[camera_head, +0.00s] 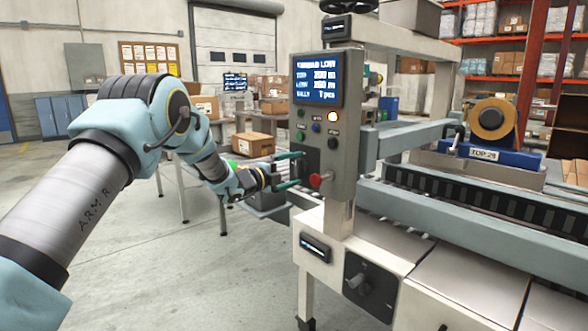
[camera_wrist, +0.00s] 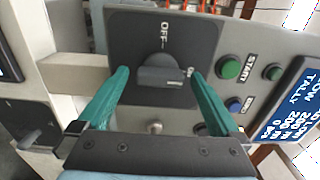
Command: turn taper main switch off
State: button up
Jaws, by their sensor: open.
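The taper main switch is a dark rotary knob (camera_wrist: 160,72) on a black square plate, with OFF marked above it and ON to its right in the wrist view. The knob's bar lies sideways, its right end toward ON. My gripper (camera_wrist: 158,74) is open, with one green finger on each side of the knob and a visible gap to it. In the head view my gripper (camera_head: 296,170) is at the lower left of the grey control box (camera_head: 342,160). The switch plate is partly hidden there behind the fingers.
Beside the switch are a green START button (camera_wrist: 229,68), another green button (camera_wrist: 273,72) and a blue button (camera_wrist: 234,104). A red mushroom button (camera_head: 320,180) stands out close to my fingers.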

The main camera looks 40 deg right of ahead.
jog(key=shift+d, duration=0.1)
jog(key=c, duration=1.3)
jog(key=n, duration=0.4)
jog(key=shift+n, duration=0.4)
jog(key=n, duration=0.4)
jog(key=shift+n, duration=0.3)
jog(key=n+p, duration=0.1)
jog(key=n, duration=0.3)
jog(key=shift+p, duration=0.35)
jog(key=shift+n+p, duration=0.7)
jog(key=shift+n, duration=1.5)
jog(key=shift+f, duration=0.15)
